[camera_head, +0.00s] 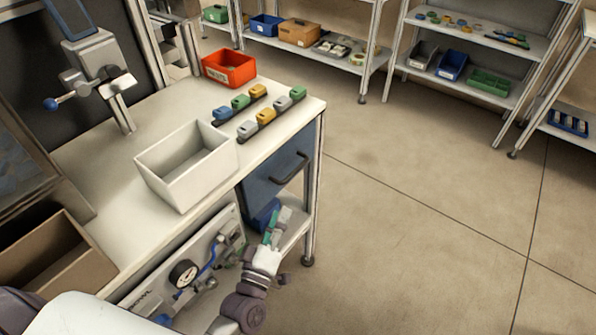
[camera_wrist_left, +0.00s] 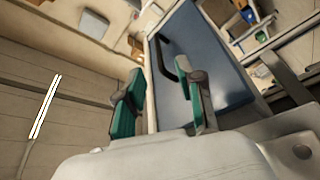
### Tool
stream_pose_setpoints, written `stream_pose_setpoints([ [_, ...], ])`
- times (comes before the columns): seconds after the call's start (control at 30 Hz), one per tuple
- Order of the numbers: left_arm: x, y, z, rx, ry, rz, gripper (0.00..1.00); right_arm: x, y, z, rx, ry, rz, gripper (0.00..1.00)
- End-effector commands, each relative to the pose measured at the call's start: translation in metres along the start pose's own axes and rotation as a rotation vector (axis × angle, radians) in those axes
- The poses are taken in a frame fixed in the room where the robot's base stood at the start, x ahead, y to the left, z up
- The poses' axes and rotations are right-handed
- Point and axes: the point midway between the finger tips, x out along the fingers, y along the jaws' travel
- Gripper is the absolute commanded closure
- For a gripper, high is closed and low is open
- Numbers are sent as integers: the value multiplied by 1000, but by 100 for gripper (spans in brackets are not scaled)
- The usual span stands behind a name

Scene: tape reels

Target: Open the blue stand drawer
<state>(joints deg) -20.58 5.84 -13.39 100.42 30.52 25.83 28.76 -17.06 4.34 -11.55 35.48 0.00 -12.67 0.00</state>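The blue stand drawer (camera_head: 262,183) is under the right end of the white worktable. Its front looks flush with the stand. A dark bar handle (camera_head: 291,168) runs across its upper part. My left gripper (camera_head: 277,222) is below the handle, in front of the stand's lower part. In the left wrist view my left gripper (camera_wrist_left: 163,75) is open, with its green-padded fingers apart. There the blue drawer front (camera_wrist_left: 210,55) and the dark handle (camera_wrist_left: 170,58) lie ahead of the fingers. I cannot tell whether the handle is between them. My right gripper is out of view.
The worktable (camera_head: 110,165) carries a white bin (camera_head: 187,165), an orange bin (camera_head: 229,69) and two rows of coloured blocks. A panel with a gauge (camera_head: 183,273) is below its front edge. Shelves (camera_head: 470,75) stand at the back. The floor to the right is clear.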

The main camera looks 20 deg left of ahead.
Motion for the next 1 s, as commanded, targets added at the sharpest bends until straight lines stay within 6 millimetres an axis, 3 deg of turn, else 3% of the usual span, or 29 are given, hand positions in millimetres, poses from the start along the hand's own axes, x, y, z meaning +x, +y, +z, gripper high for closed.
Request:
stream_pose_setpoints([
  [0.17,20,5,-4,-9,11,9,63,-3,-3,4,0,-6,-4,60],
  [0.63,114,5,-4,-6,8,8,63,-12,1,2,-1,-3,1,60],
  [0.8,132,4,-3,-5,7,7,63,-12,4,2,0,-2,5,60],
  [1.0,138,4,-3,-5,6,6,63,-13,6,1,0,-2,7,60],
])
